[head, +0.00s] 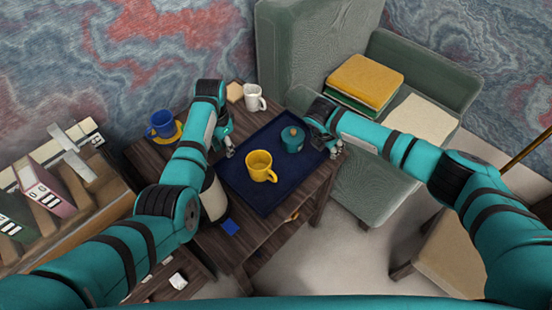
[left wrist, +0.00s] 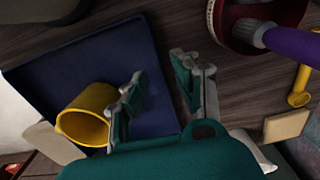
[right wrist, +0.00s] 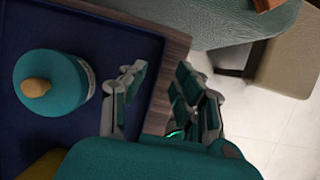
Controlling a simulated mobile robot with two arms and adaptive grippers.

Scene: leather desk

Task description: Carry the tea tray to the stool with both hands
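The dark blue tea tray (head: 242,187) lies flat on a dark wooden table. On it are a yellow mug (head: 261,167) and a teal lidded pot (head: 292,139). My left gripper (head: 228,150) is at the tray's left side; in the left wrist view (left wrist: 160,88) its fingers are apart, either side of the tray edge. My right gripper (head: 336,150) is at the right side; in the right wrist view (right wrist: 158,85) its fingers are apart near the tray and table edge, with nothing between them. A beige-topped stool (head: 452,258) stands at the lower right, partly hidden by my right arm.
A green armchair (head: 372,197) with folded cloths (head: 365,81) stands right. A file shelf (head: 95,200) is left. Pale floor (head: 345,255) is clear between table and stool.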

